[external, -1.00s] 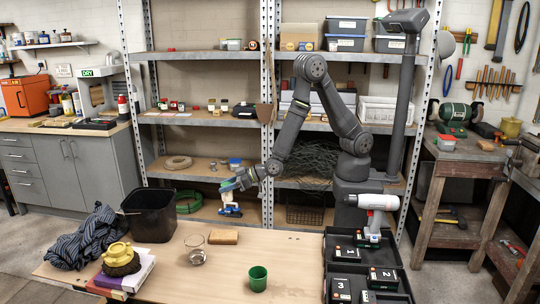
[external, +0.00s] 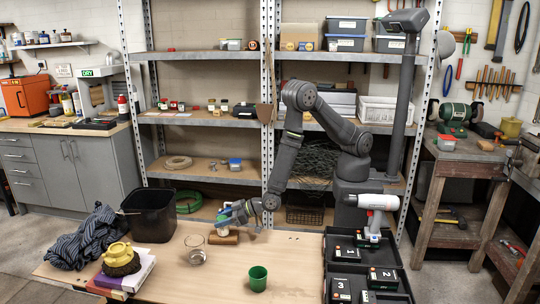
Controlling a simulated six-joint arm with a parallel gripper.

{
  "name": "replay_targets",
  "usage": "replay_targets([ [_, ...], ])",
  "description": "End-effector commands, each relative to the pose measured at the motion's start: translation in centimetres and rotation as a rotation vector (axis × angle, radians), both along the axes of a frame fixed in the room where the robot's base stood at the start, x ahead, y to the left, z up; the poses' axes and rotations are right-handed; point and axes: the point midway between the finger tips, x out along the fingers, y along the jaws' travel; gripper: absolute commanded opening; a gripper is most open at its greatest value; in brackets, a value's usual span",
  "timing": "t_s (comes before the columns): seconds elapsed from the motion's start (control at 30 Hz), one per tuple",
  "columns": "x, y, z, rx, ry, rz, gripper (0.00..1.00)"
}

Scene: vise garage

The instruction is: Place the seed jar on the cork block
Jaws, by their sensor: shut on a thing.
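The cork block (external: 226,240) lies flat on the wooden table, tan and low, near the table's back edge. My gripper (external: 226,213) points down and left, close over the block. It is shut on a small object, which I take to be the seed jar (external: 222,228). The jar shows only as a small shape between the fingers and the block; the fingers partly hide it. I cannot tell whether its base touches the block or hangs just above it.
A clear glass (external: 195,250) stands just left of the block. A green cup (external: 258,279) stands nearer the front. A black bin (external: 150,214), striped cloth (external: 83,242) and books (external: 122,275) fill the left. A black tray (external: 365,270) stands right. The middle of the table is clear.

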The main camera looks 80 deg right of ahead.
Motion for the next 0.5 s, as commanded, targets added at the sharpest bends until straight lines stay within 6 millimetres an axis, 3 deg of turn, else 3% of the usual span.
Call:
replay_targets([
  [0.3, 0.02, -0.02, -0.25, 0.0, -0.001, 0.0, 0.18],
  [0.33, 0.01, -0.02, -0.3, 0.0, -0.001, 0.0, 0.43],
  [0.43, 0.02, -0.02, -0.23, 0.001, -0.001, 0.0, 0.62],
  [0.5, 0.02, -0.02, -0.23, 0.001, -0.001, 0.0, 0.63],
])
